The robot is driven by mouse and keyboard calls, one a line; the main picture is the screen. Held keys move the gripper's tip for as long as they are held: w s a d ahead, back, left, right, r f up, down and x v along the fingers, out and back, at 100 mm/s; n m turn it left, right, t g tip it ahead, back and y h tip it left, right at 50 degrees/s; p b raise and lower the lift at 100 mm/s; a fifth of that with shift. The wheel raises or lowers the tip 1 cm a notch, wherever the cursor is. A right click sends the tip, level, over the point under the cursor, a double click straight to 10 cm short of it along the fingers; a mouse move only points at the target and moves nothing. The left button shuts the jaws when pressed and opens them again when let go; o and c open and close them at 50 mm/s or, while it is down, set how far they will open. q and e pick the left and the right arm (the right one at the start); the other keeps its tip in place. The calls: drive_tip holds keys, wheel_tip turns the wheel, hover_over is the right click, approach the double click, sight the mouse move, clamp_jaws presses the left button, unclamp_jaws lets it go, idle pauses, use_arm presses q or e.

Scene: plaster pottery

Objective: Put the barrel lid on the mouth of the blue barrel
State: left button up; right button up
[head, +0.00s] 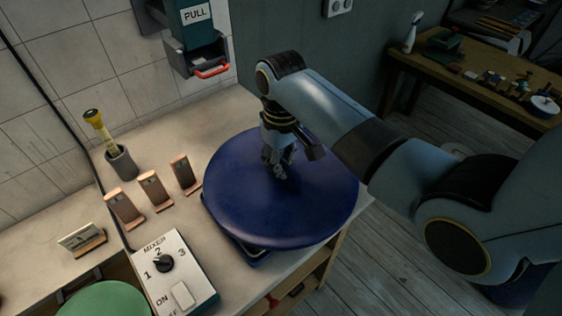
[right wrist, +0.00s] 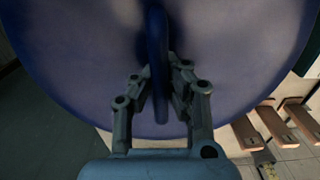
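The barrel lid (head: 235,205) is a large round blue disc over the right part of the counter. Its raised bar handle (right wrist: 157,50) shows in the right wrist view. My right gripper (head: 277,165) reaches down to the middle of the lid. In the right wrist view, its fingers (right wrist: 160,75) are on both sides of the handle, close against it, and appear shut on it. A dark blue base (head: 250,255) shows under the lid's near edge; I cannot tell whether the lid touches it. The blue barrel cannot be made out for sure. My left gripper is not in view.
On the counter stand a mixer control box (head: 172,275), several small wooden-backed blocks (head: 155,190) and a grey cup (head: 121,164) with a yellow-topped tool. A green round thing (head: 105,300) is at the lower left. A wooden workbench (head: 470,75) stands at the back right.

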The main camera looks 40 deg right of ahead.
drive_tip(key=o, duration=0.4)
